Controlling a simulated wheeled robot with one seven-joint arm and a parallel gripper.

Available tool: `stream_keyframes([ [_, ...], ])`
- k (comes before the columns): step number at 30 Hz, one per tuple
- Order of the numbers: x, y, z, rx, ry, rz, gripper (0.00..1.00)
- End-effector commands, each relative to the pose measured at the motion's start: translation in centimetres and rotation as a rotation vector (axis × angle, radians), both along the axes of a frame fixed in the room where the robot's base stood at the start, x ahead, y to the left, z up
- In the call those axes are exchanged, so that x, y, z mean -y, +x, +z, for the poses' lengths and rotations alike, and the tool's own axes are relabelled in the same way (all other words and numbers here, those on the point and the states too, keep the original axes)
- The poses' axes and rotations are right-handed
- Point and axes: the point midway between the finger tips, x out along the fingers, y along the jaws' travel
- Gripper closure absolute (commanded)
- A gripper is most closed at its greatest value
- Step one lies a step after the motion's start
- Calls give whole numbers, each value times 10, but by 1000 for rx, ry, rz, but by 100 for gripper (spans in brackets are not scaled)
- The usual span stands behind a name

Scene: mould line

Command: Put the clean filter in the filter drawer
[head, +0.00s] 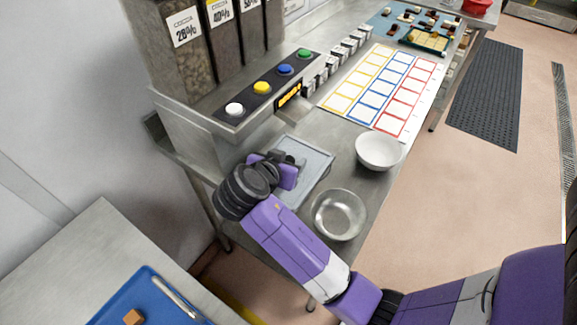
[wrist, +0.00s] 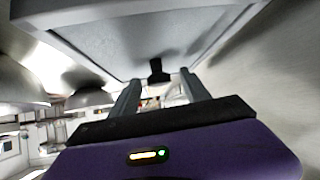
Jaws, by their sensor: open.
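A grey, flat, square-edged panel (head: 312,165) lies on the steel counter below the dispenser. I cannot tell whether it is the clean filter or part of something else. My gripper (head: 284,161) is over its left part, with the arm covering some of it. In the wrist view my gripper (wrist: 162,82) is open, and a small dark knob or tab (wrist: 158,70) shows between and beyond the two fingers, against a large grey panel (wrist: 100,40). I cannot tell whether the fingers touch it. I cannot make out a filter drawer in either view.
A steel bowl (head: 339,214) and a white bowl (head: 379,151) stand right of the panel. The dispenser's button ledge (head: 262,90) rises behind my gripper. A mould sheet (head: 385,88) lies farther along. A blue tray (head: 150,300) is on the near-left table.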

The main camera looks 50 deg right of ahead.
Motion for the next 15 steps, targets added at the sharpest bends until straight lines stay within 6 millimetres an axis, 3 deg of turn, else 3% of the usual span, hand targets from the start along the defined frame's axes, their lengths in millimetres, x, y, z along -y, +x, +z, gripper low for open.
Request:
stream_keyframes([
  [9,5,1,-4,0,0,0,45],
  [15,5,1,-4,-1,0,1,84],
])
